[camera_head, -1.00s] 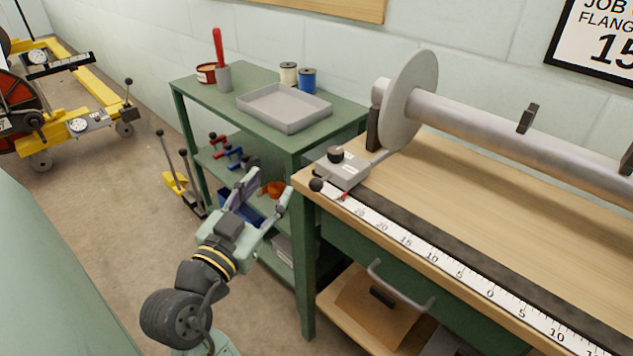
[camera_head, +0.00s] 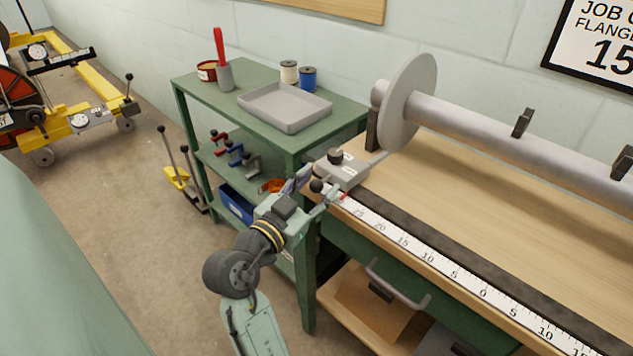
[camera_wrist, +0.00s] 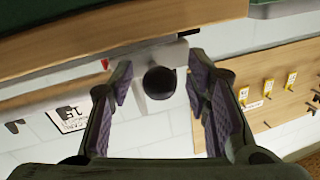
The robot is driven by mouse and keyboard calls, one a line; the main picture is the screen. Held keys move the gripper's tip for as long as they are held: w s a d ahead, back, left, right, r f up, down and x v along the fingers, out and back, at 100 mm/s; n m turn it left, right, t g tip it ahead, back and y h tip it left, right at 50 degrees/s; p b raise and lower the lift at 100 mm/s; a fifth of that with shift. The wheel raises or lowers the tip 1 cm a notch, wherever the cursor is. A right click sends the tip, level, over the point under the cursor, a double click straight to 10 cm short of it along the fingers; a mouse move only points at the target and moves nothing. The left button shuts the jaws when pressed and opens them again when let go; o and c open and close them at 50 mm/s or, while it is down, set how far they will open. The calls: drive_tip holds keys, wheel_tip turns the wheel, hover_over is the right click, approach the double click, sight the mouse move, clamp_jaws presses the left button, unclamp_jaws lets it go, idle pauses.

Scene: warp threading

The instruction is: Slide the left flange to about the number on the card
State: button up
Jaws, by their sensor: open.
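The left flange (camera_head: 409,103) is a grey disc upright on a metal shaft (camera_head: 470,126) above the bench. Its grey carriage block (camera_head: 342,170) with a black top knob sits at the left end of the bench rail. A black ball knob (camera_head: 316,186) sticks out at the block's front; in the wrist view the ball (camera_wrist: 159,82) lies between my fingers. My gripper (camera_head: 312,190) is open around or just short of the ball; contact cannot be told. A red pointer (camera_head: 345,197) is near 25 on the white scale (camera_head: 430,256). The card (camera_head: 600,45) shows "15", cut off at the frame edge.
A green shelf (camera_head: 185,100) with a grey tray (camera_head: 285,124), spools and clamps stands left of the bench. A drawer handle (camera_head: 398,290) juts from the bench front. The bench top (camera_head: 500,210) right of the block is clear.

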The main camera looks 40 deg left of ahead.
drive_tip(key=shift+c, duration=0.5)
clamp_jaws()
idle(0.5)
